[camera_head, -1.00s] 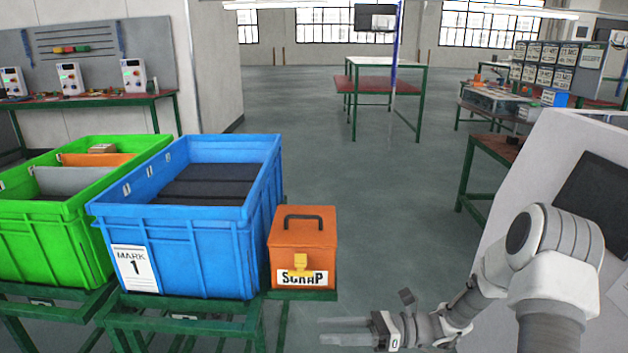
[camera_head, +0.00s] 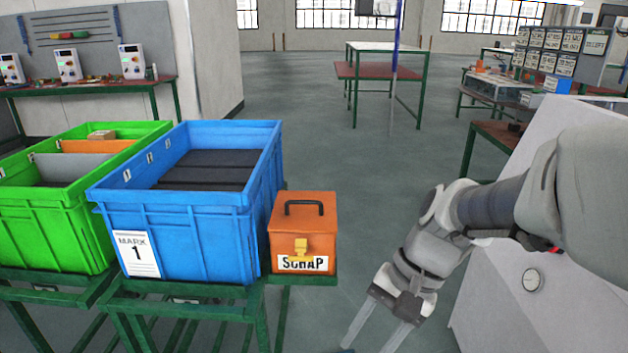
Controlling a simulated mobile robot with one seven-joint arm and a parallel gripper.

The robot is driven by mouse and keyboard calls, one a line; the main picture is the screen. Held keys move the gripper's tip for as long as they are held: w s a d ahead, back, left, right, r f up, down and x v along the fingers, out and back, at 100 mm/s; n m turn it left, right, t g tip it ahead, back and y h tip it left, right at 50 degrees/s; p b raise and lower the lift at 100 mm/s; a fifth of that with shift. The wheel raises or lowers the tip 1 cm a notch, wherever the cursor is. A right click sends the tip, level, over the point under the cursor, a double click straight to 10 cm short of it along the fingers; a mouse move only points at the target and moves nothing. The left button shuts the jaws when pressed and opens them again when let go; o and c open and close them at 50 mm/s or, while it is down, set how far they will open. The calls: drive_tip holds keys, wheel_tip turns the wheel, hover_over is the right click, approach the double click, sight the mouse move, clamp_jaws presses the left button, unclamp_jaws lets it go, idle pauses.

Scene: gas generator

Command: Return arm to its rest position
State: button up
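My gripper (camera_head: 378,337) is at the bottom centre-right of the head view, pointing down and a little left. Its two pale fingers are spread apart with floor showing between them, and I see nothing held. The fingertips are close to the bottom edge of the picture. My arm (camera_head: 480,205) comes in from the right, bent at the elbow, in front of a white cabinet. The gripper is right of and below the orange scrap box (camera_head: 303,235), apart from it.
A blue crate (camera_head: 210,235) marked "MARK 1" with dark pieces inside and a green crate (camera_head: 55,230) stand on green stands at left. The white cabinet (camera_head: 490,300) with a round gauge is close on the right. Floor (camera_head: 340,150) between is clear.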

drive_tip(key=s+d+r+n+t+h, duration=0.5)
drive_tip(key=d+r+n+t, duration=0.1)
drive_tip(key=r+t, duration=0.15)
wheel_tip(320, 180, up, 20)
drive_tip(key=p, duration=1.9)
drive_tip(key=shift+w+f+p, duration=0.2)
drive_tip(key=shift+p, duration=0.15)
drive_tip(key=shift+d+g, duration=0.1)
drive_tip(key=shift+g, duration=0.15)
drive_tip(key=shift+c, duration=0.3)
